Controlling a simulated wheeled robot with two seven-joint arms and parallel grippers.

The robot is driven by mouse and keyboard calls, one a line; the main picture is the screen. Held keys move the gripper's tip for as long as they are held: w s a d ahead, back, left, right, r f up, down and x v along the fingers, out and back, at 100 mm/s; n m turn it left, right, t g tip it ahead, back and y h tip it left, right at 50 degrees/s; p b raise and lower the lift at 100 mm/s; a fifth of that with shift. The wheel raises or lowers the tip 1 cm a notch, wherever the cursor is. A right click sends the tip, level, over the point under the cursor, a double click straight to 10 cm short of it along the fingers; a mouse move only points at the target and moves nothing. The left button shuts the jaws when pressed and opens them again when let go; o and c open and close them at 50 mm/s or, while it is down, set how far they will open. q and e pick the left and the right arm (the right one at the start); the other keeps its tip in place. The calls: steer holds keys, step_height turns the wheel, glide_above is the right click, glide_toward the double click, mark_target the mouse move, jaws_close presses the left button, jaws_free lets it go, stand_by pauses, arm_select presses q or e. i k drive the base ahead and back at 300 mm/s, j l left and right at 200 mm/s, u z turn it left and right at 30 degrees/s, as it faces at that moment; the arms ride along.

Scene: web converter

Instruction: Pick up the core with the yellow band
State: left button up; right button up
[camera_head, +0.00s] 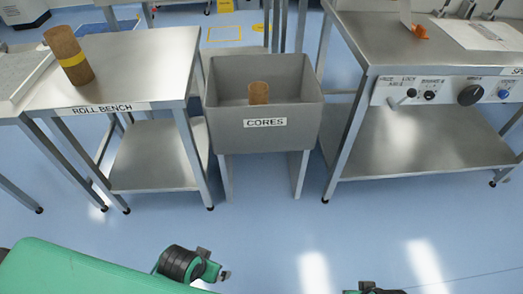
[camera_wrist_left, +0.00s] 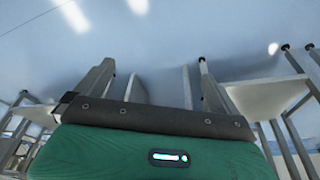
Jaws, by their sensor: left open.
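The brown core with the yellow band (camera_head: 64,44) stands on the roll bench (camera_head: 145,62) at the upper left of the head view, near the bench's left side. It looks upright, leaning only with the camera's angle. My left gripper (camera_head: 214,264) is open and empty, low over the floor at the bottom of the head view, well short of the bench and far from the core. My right gripper (camera_head: 375,289) shows only in part at the bottom edge; its jaws are cut off. The core is not seen in the left wrist view.
A grey bin labelled CORES (camera_head: 222,125) stands right of the bench with a plain brown core (camera_head: 258,92) in it. A steel machine table (camera_head: 450,60) with knobs stands at the right. Another table edge (camera_head: 14,90) adjoins the bench at left. The blue floor in front is clear.

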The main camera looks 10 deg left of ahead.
mark_target(61, 39)
steer(key=u, duration=1.6)
steer(key=i+l+z, duration=0.1)
steer(key=i, duration=0.2)
steer(key=i+l+z, duration=0.1)
steer(key=i, duration=0.2)
